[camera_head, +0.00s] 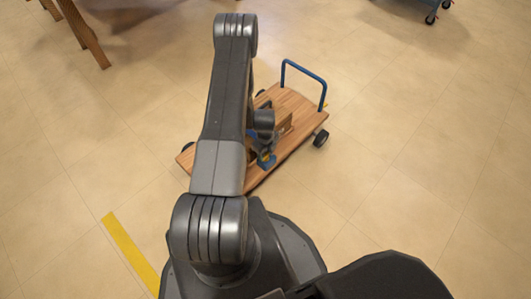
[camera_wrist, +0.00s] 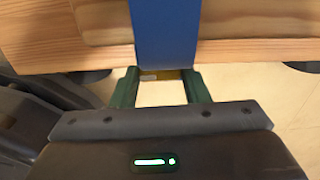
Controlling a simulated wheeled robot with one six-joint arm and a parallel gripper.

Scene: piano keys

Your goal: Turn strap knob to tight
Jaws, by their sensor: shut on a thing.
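A wooden flatbed cart (camera_head: 291,101) with a blue push handle (camera_head: 305,72) stands on the floor, partly hidden behind my arm in the head view. A blue strap (camera_wrist: 165,30) runs down over the cart's wooden edge in the wrist view. A small yellowish part, seemingly the strap knob (camera_wrist: 168,74), shows at the strap's lower end. My gripper (camera_wrist: 161,73) has its two green fingers on either side of this part, shut on it. Most of the knob is hidden by the strap and fingers, so I cannot read its setting. A small blue and yellow part (camera_head: 266,161) shows at the cart's near side.
Black cart wheels (camera_head: 321,138) stick out at the sides. A yellow floor stripe (camera_head: 130,252) lies at lower left. Wooden furniture legs (camera_head: 83,35) stand at upper left, and a wheeled blue object (camera_head: 432,8) is at upper right. The tiled floor on the right is clear.

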